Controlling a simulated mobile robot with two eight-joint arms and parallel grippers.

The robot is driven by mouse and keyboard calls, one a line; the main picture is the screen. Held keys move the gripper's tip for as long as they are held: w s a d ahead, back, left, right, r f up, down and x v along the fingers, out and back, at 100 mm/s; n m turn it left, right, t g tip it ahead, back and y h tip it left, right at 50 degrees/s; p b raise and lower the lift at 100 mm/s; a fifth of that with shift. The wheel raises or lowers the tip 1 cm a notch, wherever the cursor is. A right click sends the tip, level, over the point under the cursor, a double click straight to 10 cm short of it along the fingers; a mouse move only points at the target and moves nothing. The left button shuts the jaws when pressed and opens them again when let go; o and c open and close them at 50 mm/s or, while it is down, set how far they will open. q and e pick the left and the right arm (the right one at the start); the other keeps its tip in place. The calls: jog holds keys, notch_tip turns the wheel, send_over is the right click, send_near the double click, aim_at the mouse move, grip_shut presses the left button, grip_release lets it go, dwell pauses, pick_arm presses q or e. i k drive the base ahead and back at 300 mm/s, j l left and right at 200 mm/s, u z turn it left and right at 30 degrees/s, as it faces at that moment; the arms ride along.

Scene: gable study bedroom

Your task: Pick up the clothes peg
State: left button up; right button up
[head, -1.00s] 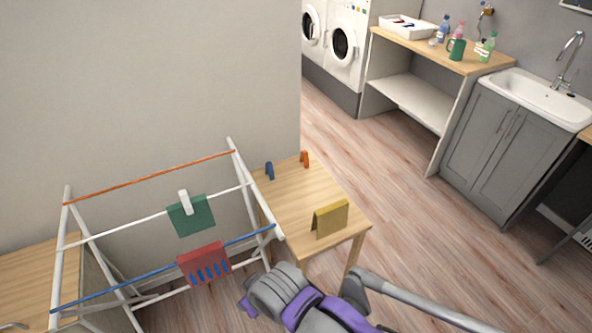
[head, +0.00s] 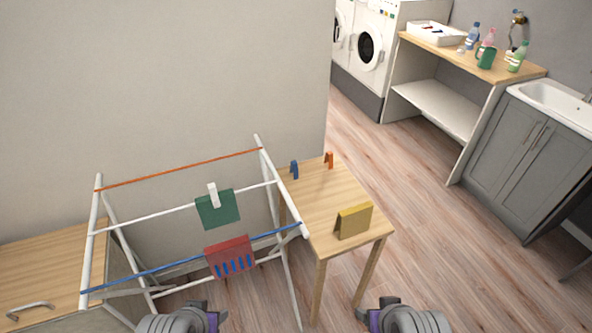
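A small blue clothes peg (head: 294,169) and a small orange clothes peg (head: 329,160) stand at the far end of a small wooden table (head: 325,205). A white peg (head: 213,195) clips a green cloth (head: 218,210) to the drying rack's middle rail. Several blue marks or pegs show on a red cloth (head: 231,252) on the blue rail. My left gripper (head: 209,312) is at the bottom edge, below the red cloth.
The drying rack (head: 92,232) stands left of the table. A folded yellow card or cloth (head: 353,220) stands on the table's near end. A cabinet (head: 45,258) is at far left. The wooden floor (head: 430,225) is clear to the right, before the counter and sink.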

aim_at(294, 168)
jog(key=i+u, duration=0.2)
jog(key=u, duration=0.25)
jog(key=i+l+u, duration=0.1)
jog(key=u, duration=0.3)
jog(key=i+l+u, duration=0.2)
jog(key=u, duration=0.25)
jog(key=i, duration=0.1)
